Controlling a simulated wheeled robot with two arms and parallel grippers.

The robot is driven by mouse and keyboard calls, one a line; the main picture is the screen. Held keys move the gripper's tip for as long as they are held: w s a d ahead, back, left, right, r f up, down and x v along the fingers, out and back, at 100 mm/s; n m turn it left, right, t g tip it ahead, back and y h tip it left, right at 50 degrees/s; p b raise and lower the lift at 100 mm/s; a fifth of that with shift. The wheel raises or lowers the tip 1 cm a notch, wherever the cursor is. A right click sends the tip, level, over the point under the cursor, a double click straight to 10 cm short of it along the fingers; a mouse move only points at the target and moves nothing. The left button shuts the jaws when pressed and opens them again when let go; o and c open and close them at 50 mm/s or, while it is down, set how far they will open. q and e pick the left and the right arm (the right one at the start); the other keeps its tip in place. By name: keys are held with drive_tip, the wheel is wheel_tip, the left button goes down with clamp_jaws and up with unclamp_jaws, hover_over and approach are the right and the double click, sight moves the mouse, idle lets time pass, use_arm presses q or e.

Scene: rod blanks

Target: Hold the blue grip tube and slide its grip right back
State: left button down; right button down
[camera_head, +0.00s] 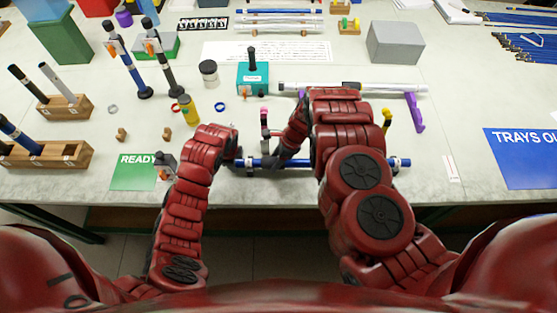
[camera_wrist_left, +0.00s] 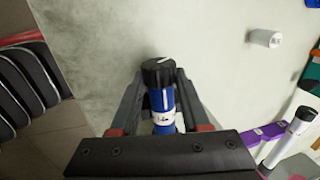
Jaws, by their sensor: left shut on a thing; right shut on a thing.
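The blue grip tube (camera_head: 302,162) lies level along the front of the table, its right end (camera_head: 401,162) showing past my right arm. My left gripper (camera_head: 241,162) is shut on the tube near its left end. In the left wrist view the jaws of my left gripper (camera_wrist_left: 160,78) stand on both sides of the blue tube (camera_wrist_left: 162,105), with a black end piece (camera_wrist_left: 158,70) between the tips. My right gripper (camera_head: 281,158) is shut on the tube a little right of my left gripper. Its jaws hide what they hold, so I cannot tell whether the grip is there.
A green READY mat (camera_head: 134,174) lies at the left and a blue tray sign (camera_head: 528,155) at the right. Wooden racks (camera_head: 62,108) fill the left.

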sight(275, 159)
use_arm(q)
drive_tip(key=shift+d, duration=0.2)
use_arm(e)
drive_tip(key=shift+c, duration=1.4)
unclamp_jaws()
drive_tip(key=v, duration=0.6)
drive_tip(key=shift+w+r, duration=0.1)
drive_tip(key=shift+r, duration=0.1)
drive_tip(key=shift+d+r, duration=0.25)
drive_tip(key=shift+r, duration=0.25)
use_arm(q)
drive_tip(key=shift+c, duration=1.5)
unclamp_jaws()
